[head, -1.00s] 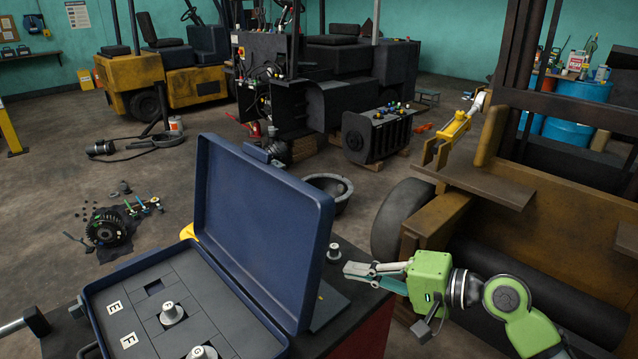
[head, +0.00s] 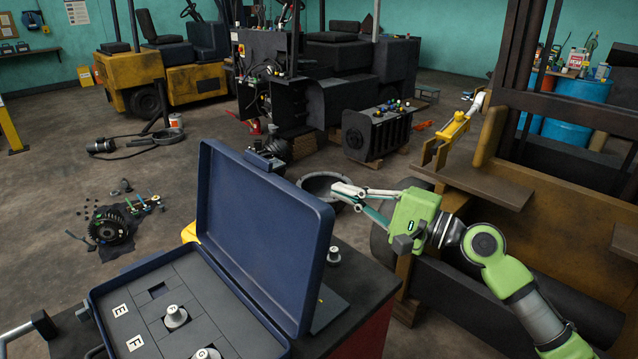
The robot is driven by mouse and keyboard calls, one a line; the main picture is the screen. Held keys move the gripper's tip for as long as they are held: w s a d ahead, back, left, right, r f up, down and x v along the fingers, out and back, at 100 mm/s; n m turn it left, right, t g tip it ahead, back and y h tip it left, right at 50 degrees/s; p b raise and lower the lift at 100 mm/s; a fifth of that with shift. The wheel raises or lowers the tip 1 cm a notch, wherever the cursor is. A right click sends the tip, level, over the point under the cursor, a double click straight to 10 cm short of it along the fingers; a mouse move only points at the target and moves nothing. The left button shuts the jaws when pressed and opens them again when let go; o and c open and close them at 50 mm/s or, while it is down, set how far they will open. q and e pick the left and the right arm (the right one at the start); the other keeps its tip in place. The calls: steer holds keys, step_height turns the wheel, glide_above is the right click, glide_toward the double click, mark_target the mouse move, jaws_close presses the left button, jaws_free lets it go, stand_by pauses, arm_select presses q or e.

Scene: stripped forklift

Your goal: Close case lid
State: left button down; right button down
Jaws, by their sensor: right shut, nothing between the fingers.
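The blue case (head: 117,286) stands open on a dark-topped cart. Its lid (head: 262,235) is up, leaning slightly back, with its inner face toward the left. Inside is a grey insert with labels E and F and knobbed pieces marked T (head: 175,315) and G. My right gripper (head: 342,192) is shut and empty. It is behind and to the right of the lid, near the height of its top right corner, with no clear contact. My left gripper is not in view.
A knobbed piece (head: 334,255) stands on the cart top (head: 365,270) right of the lid. A yellow thing (head: 188,232) shows behind the case. A round dark tub (head: 322,183) is on the floor behind. The forklift's brown body (head: 560,225) is at right.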

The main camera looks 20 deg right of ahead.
steer(key=a+p, duration=0.2)
steer(key=a, duration=0.1)
steer(key=w+a+r+p, duration=0.1)
steer(key=a+p, duration=0.1)
steer(key=shift+a, duration=0.1)
steer(key=shift+r, duration=0.1)
stand_by(0.4)
